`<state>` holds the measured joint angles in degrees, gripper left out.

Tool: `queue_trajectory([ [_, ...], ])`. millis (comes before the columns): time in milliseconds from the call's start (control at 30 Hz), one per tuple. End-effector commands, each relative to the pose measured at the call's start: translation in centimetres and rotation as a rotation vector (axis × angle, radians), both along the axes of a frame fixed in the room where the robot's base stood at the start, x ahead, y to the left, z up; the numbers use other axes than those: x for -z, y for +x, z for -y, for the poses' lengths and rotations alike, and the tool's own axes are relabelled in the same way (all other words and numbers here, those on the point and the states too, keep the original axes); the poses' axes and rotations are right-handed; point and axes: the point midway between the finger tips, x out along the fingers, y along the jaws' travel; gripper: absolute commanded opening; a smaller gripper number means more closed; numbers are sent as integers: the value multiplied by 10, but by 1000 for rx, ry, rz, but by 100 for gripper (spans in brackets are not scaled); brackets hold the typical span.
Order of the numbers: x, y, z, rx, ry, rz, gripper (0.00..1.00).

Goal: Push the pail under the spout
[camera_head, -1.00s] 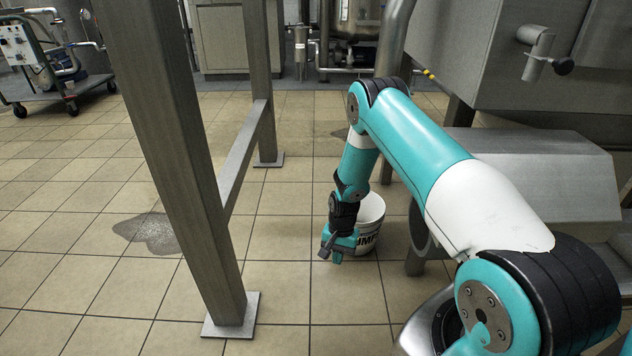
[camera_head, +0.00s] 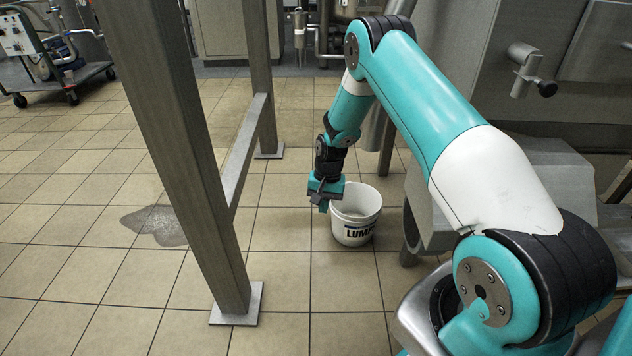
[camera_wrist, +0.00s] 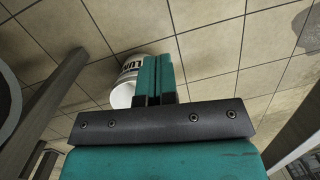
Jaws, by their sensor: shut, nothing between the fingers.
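The white pail (camera_head: 350,232) stands upright on the tiled floor, with black lettering on its side. My gripper (camera_head: 322,204) is shut and empty, at the left side of the pail near rim height in the head view. I cannot tell whether it touches the pail. In the wrist view the closed teal fingers (camera_wrist: 158,75) overlap part of the pail (camera_wrist: 124,88). A short bent pipe with a black knob (camera_head: 524,68), which looks like the spout, sticks out from the grey tank at the upper right.
A slanted steel post (camera_head: 185,150) with a foot plate (camera_head: 237,305) stands left of my arm. A grey machine housing (camera_head: 545,185) is right of the pail. A wheeled pump cart (camera_head: 62,80) is far left. A wet patch (camera_head: 155,225) marks otherwise open floor.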

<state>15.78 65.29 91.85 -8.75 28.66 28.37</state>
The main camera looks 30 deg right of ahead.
Motion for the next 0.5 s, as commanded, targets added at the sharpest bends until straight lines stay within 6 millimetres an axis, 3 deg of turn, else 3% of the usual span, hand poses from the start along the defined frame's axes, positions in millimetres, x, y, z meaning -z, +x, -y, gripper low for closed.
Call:
queue_trajectory([
  [33, -15, 1, -4, -13, 2, 6, 0],
  [200, -44, 3, -13, -49, 9, 18, 0],
  [500, -68, 3, -23, -85, 17, 28, 0],
])
